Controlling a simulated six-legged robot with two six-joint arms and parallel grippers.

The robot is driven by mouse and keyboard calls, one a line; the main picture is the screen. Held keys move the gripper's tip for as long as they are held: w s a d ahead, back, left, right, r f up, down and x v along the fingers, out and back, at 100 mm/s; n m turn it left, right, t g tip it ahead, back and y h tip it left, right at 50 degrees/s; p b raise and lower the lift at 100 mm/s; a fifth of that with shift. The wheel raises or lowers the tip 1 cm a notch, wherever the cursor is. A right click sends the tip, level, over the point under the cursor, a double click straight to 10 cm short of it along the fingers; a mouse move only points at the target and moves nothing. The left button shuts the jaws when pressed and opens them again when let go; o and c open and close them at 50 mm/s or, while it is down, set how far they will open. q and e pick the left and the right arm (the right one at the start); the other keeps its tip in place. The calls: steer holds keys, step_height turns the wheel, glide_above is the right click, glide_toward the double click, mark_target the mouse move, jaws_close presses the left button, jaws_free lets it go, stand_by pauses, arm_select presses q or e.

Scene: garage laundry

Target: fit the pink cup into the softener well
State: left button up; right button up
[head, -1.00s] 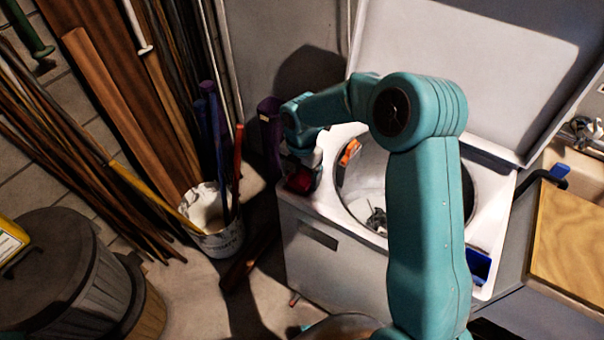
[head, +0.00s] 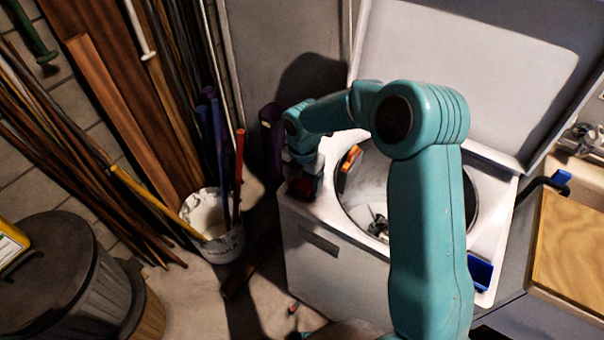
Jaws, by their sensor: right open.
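My right gripper (head: 304,180) points down over the left corner of the white washer's top (head: 325,205), and is open. The pink cup (head: 299,188) shows only as a small dark reddish patch at the fingers. The gripper and shadow hide most of it, so I cannot tell whether it sits in a well or on the top. I cannot make out a softener well under the gripper. A blue-lined recess (head: 481,271) shows at the washer's right front corner. My left gripper is out of view.
The washer's lid (head: 470,75) stands open behind the round tub (head: 376,190), which has an orange item (head: 350,160) at its left rim. A purple upright object (head: 270,128) stands close behind the gripper. A white bucket (head: 215,240) with poles stands left of the washer.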

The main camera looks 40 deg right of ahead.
step_height(320, 180, up, 16)
steer(key=shift+s+r, duration=0.15)
stand_by(0.3)
steer(key=shift+a, duration=0.1)
stand_by(0.5)
